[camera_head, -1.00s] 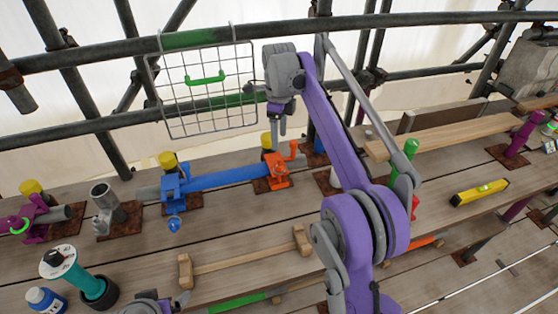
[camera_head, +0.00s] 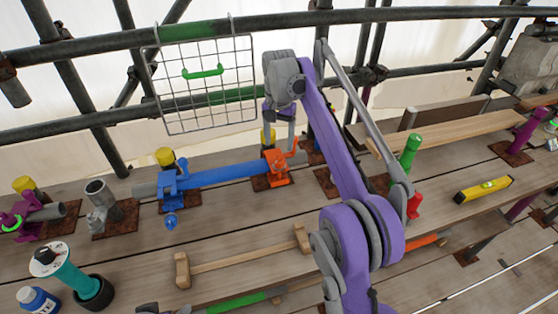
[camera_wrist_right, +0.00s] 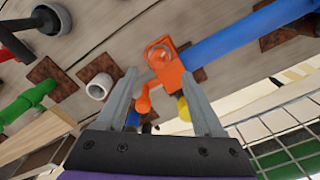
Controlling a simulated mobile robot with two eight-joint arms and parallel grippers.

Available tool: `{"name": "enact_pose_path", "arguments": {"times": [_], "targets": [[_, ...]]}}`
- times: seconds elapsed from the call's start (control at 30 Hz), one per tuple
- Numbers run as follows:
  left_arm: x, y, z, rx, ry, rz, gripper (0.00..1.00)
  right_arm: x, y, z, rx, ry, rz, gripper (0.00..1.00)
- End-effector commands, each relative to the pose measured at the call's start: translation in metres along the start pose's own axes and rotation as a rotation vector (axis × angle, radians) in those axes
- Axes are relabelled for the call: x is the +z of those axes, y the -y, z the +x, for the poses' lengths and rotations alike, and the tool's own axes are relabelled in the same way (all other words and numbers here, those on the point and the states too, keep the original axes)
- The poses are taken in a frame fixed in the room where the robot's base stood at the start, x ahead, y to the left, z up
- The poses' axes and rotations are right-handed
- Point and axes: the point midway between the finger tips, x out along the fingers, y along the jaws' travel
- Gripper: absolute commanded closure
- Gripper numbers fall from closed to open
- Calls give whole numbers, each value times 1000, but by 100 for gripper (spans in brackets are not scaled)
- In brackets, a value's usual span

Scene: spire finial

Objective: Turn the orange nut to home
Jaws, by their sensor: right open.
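The orange clamp (camera_head: 276,168) sits at the right end of the blue tube, with an orange handle-like part sticking up at its right. In the right wrist view the orange clamp (camera_wrist_right: 168,66) shows a round ring on top and a knobbed orange piece (camera_wrist_right: 143,98), which may be the nut. My right gripper (camera_head: 281,143) is open and points down just above and behind the clamp. In the right wrist view its fingers (camera_wrist_right: 160,76) straddle the knobbed piece and clamp without visible contact.
The blue tube (camera_head: 222,176) runs left to a blue clamp (camera_head: 172,186). A wire basket (camera_head: 205,90) hangs on the rail behind. Yellow-capped posts (camera_head: 165,157) stand behind the tube. A wooden handled bar (camera_head: 245,257) lies in front. A green bottle-shaped piece (camera_head: 410,150) stands at right.

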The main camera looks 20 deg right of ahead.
Motion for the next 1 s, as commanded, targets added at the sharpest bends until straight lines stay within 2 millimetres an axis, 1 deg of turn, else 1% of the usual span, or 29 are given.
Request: {"name": "enact_pose_path", "arguments": {"times": [0.03,0.1,0.3,0.4,0.5,0.77,0.8,0.87,1.0], "targets": [[6,0,5,0,5,0,0,1,-1,15,1,2,0,31],[9,0,8,0,8,0,0,1,-1,28,1,2,1,31],[14,0,12,0,12,0,0,1,0,58,1,1,2,31],[14,0,13,0,12,0,0,1,0,67,1,1,2,31],[15,0,14,0,13,0,0,1,0,71,0,1,2,31],[15,0,13,0,13,0,0,0,0,72,0,0,2,31],[15,0,13,0,13,0,0,0,0,72,0,0,2,34],[15,0,13,0,13,0,0,0,0,72,0,0,2,45],[15,0,13,0,13,0,0,0,0,72,0,0,2,70]]}}
